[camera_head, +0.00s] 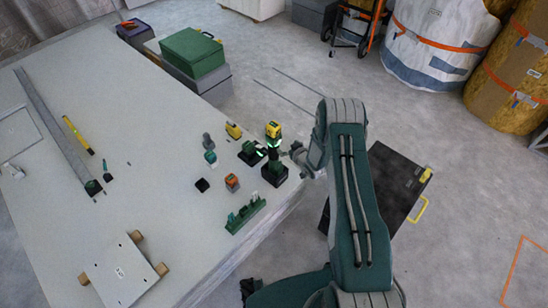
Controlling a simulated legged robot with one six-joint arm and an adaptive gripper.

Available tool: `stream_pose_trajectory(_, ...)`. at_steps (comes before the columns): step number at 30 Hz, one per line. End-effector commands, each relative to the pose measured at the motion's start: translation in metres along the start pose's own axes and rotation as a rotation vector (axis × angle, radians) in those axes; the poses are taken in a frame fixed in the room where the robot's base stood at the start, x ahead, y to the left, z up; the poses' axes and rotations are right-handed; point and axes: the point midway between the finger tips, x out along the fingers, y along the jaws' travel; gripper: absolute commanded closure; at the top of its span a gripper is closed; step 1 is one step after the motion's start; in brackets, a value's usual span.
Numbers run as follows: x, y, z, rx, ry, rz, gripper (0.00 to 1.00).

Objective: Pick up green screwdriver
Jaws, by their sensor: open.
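The green screwdriver (107,171) is small, with a dark green handle and a thin tip. It lies on the left part of the pale table, beside the dark green end of a long grey rail. My gripper (260,161) is far to its right, near the table's right edge at the end of my teal arm. It looks open, with no object clearly between its dark fingers. Its details are small and hard to separate from a yellow and black tool (273,129) behind it.
A yellow tool (77,134) lies by the rail (55,125). A white panel (122,272) lies in front.

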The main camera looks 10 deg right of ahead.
Motion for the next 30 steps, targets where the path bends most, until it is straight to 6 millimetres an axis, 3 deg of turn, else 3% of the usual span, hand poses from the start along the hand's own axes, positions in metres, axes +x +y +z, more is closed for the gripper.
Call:
stream_pose_trajectory(1, 0.002, -0.005, 0.018, 0.009, 0.011, -0.015, 0.00)
stream_pose_trajectory(6, 0.004, -0.015, 0.044, 0.022, 0.044, -0.043, 0.00)
stream_pose_trajectory(18, 0.051, -0.018, 0.044, 0.023, 0.049, -0.047, 0.00)
stream_pose_trajectory(30, 0.082, -0.021, 0.044, 0.022, 0.049, -0.047, 0.00)
